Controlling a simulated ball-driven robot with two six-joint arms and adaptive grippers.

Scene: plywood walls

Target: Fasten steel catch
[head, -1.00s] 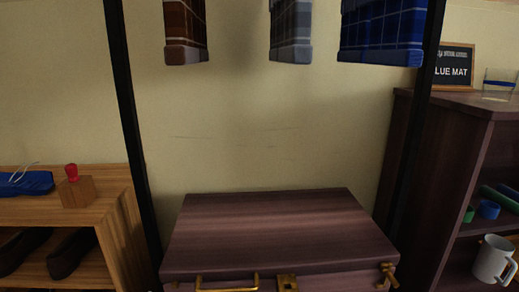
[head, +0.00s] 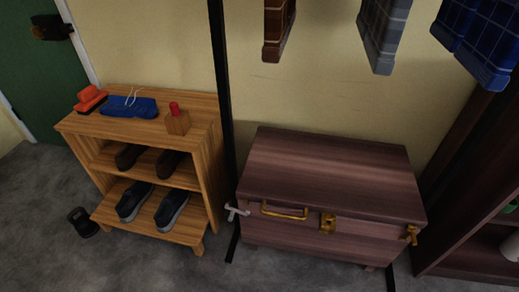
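A dark reddish-brown wooden chest (head: 330,165) stands against the wall in the head view, with its lid down. A small grey steel catch (head: 236,211) is at the left end of its front, near the lid seam. It appears to stick out from the chest, but it is too small to tell whether it is fastened. A brass catch (head: 410,236) is at the right end of the front. A brass lock plate (head: 327,223) is near the middle, with a brass handle (head: 284,213) to its left. Neither of my grippers is in view.
A wooden shoe rack (head: 209,150) stands left of the chest, a dark post (head: 219,80) between them. Checked cloths (head: 383,35) hang above. A dark shelf unit (head: 470,190) stands at the right. Grey floor (head: 300,272) in front of the chest is clear.

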